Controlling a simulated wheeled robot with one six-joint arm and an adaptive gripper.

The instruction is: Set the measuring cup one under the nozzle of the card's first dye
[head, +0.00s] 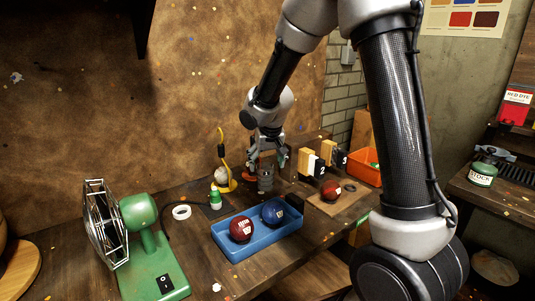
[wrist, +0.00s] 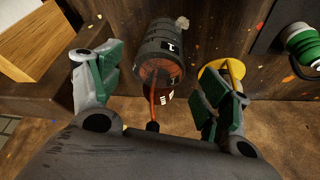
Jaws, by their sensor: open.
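A dark grey cup marked 1 (wrist: 160,45) shows in the wrist view, its brownish inside facing the camera. It also shows in the head view (head: 266,183), standing at the back of the bench. My gripper (head: 268,158) is open just above and around it; in the wrist view the green-padded fingers (wrist: 163,85) are spread to either side with gaps to the cup. A thin orange-red rod or stream (wrist: 152,105) runs in front of the cup's mouth; I cannot tell which. A colour card (head: 462,18) hangs on the wall, cut off at the top. No nozzle is clearly distinguishable.
A blue tray (head: 262,247) holds a red ball (head: 241,229) and a blue ball (head: 273,211). Another red ball (head: 330,190) sits on a board.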

